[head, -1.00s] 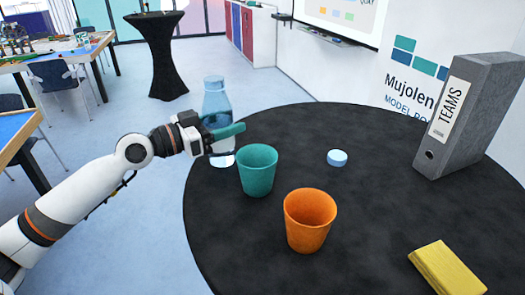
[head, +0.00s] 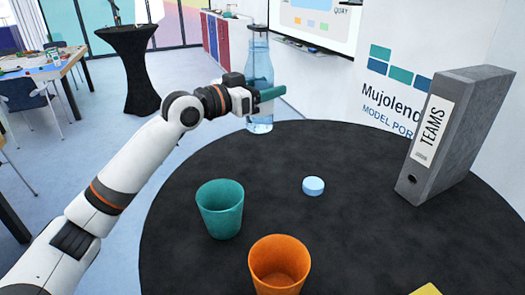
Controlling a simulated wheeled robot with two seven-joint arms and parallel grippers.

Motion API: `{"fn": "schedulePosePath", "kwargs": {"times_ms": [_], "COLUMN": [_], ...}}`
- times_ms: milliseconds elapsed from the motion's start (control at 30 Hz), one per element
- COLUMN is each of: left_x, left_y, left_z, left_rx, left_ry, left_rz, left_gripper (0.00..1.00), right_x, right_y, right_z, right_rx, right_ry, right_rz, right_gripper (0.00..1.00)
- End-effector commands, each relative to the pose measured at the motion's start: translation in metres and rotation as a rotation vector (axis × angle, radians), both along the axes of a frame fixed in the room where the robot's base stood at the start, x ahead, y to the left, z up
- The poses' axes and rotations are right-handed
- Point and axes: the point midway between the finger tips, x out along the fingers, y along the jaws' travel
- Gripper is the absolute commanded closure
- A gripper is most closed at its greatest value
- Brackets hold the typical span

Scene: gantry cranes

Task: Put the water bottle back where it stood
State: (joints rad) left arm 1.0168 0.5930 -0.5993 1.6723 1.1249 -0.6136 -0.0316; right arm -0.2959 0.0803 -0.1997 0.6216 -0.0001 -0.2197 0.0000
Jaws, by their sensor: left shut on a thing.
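The water bottle (head: 260,62) is clear blue and upright at the far edge of the black round table (head: 370,215). My left gripper (head: 266,95) is shut on the bottle around its middle, with a green finger across its front. The bottle's base shows near the table's far edge; I cannot tell whether it touches the top. A light blue cap (head: 313,186) lies on the table, nearer than the bottle. My right gripper is not in view.
A teal cup (head: 220,208) and an orange cup (head: 278,266) stand at the near left of the table. A grey binder (head: 455,135) labelled TEAMS stands at the right. A yellow object (head: 426,290) shows at the bottom edge.

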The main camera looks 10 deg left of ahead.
Motion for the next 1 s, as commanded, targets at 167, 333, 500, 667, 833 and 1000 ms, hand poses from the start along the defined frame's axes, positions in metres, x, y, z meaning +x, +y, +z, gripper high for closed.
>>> {"fn": "schedulePosePath", "kwargs": {"times_ms": [167,333,500,667,833,1000], "left_x": [0.0,0.0,0.0,0.0,0.0,0.0], "left_y": [-0.001,-0.001,-0.001,-0.001,-0.001,-0.001], "left_z": [-0.031,-0.053,-0.066,-0.087,-0.095,-0.096], "left_rx": [0.002,0.001,0.0,0.0,0.001,0.001], "left_ry": [0.006,0.002,0.004,0.004,0.0,0.0], "left_rz": [0.0,0.0,-0.001,-0.001,0.0,0.0], "left_gripper": [0.78,0.78,0.78,0.78,0.78,0.78], "right_x": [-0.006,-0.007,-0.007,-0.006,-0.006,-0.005], "right_y": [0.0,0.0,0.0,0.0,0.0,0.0], "right_z": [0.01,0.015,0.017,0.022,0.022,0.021], "right_rx": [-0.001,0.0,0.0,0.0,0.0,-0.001], "right_ry": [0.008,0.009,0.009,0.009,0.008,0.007], "right_rz": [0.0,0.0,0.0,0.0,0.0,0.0], "right_gripper": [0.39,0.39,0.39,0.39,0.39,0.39]}}
